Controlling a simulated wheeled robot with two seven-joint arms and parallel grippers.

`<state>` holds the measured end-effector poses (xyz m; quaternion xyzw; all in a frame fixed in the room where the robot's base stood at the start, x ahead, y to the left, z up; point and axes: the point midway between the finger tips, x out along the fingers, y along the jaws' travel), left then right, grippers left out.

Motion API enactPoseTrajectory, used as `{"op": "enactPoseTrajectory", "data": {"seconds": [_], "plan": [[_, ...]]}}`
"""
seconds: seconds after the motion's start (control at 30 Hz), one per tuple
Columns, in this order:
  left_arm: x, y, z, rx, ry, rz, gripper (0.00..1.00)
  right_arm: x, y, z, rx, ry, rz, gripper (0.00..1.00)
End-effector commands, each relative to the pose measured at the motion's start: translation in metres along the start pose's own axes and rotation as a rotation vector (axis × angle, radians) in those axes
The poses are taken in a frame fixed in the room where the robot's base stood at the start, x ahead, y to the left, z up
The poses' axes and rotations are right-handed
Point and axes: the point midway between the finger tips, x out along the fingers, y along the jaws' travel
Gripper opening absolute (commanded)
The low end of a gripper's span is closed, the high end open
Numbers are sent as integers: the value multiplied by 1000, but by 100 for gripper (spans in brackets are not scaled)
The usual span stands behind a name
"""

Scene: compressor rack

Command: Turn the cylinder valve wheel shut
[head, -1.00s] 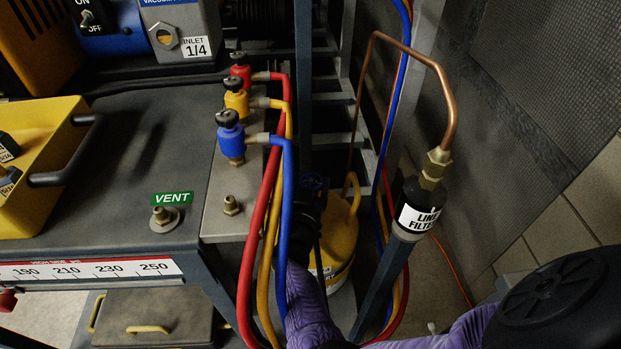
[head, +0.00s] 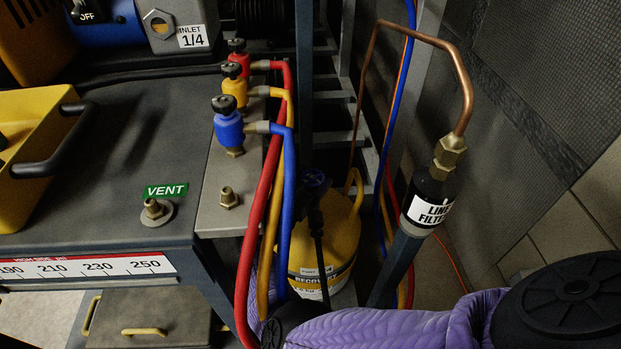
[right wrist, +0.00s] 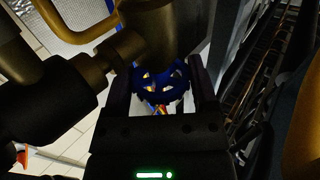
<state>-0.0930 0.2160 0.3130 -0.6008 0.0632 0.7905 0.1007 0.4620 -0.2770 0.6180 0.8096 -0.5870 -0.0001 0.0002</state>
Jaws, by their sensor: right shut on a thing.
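The blue valve wheel (head: 314,181) sits on top of the yellow recovery cylinder (head: 335,235), behind the hoses in the head view. In the right wrist view the spoked blue wheel (right wrist: 160,84) lies between my two dark fingers, beside a brass valve body (right wrist: 147,36). My right gripper (right wrist: 162,92) is shut on the wheel. In the head view my right gripper (head: 315,190) is small and dark at the wheel, so its finger contact is hard to make out there. My left gripper is not in view.
Red, yellow and blue hoses (head: 288,190) hang in front, left of the cylinder. A line filter (head: 428,203) with a bent copper pipe stands to the right. The grey bench (head: 110,190) with a vent fitting is at left. A grey case (head: 150,320) lies below it.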

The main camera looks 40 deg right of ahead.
Motion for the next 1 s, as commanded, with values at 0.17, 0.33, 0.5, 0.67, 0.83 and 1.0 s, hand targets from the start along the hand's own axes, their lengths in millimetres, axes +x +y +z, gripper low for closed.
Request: {"op": "enactPoseTrajectory", "data": {"seconds": [0.17,0.33,0.5,0.67,0.83,1.0], "plan": [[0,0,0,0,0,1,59,0,0,1,1,-2,-1,16],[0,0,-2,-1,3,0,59,0,0,1,1,-2,-2,96],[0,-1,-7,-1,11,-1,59,0,0,0,0,-1,-2,100],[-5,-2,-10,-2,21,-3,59,0,0,-7,3,0,-1,100],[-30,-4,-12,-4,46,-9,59,0,0,-43,7,2,-2,100],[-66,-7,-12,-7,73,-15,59,0,0,-91,9,2,-2,100]]}}
